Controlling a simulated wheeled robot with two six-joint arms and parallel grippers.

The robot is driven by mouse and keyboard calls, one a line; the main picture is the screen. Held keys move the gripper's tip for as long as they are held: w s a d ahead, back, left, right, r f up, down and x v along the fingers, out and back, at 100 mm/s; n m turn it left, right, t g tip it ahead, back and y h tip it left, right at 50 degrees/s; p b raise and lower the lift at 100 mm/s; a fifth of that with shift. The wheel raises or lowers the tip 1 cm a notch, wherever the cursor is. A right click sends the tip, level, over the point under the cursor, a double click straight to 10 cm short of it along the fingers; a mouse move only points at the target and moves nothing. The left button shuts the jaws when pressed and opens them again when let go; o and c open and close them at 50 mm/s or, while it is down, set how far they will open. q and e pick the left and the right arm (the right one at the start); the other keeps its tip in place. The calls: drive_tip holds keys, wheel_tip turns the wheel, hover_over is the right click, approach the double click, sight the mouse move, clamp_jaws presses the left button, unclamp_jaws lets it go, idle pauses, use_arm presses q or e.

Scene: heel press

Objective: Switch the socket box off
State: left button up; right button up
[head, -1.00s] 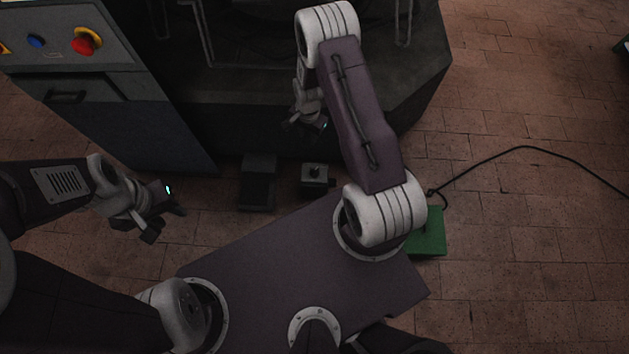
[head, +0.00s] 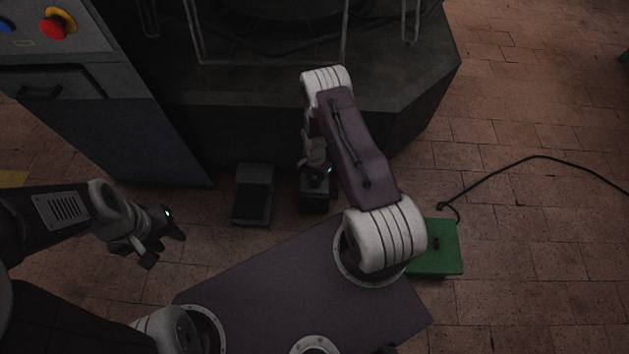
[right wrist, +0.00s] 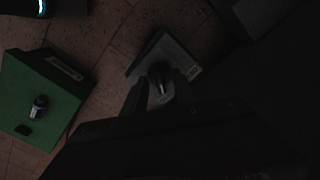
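A small dark box (head: 317,202) stands on the floor in front of the machine; in the right wrist view it is a grey box (right wrist: 180,50) with a white label and a dark knob (right wrist: 160,78). My right gripper (head: 316,182) is over it, pointing down. Its fingers (right wrist: 161,86) are apart, one on each side of the knob; I cannot tell if they touch it. A green box (head: 445,262) with a small dark switch and a cable lies to the right; it also shows in the right wrist view (right wrist: 40,80). My left gripper (head: 166,250) is open and empty. The labels are unreadable.
A dark pedal-like block (head: 253,194) stands just left of the dark box. The machine base (head: 260,130) is close behind. A panel with a red button (head: 51,28) is at upper left. A black cable (head: 540,157) runs over open floor at right.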

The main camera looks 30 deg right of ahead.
drive_tip(key=shift+c, duration=0.3)
clamp_jaws()
drive_tip(key=shift+n, duration=0.4)
drive_tip(key=shift+n+p, duration=0.65)
drive_tip(key=shift+n, duration=0.45)
drive_tip(key=n+p, duration=0.1)
drive_tip(key=n, duration=0.2)
drive_tip(key=shift+n, duration=0.3)
drive_tip(key=n, duration=0.3)
drive_tip(key=shift+n+p, duration=0.3)
drive_tip(key=shift+p, duration=0.05)
drive_tip(key=shift+n, duration=1.9)
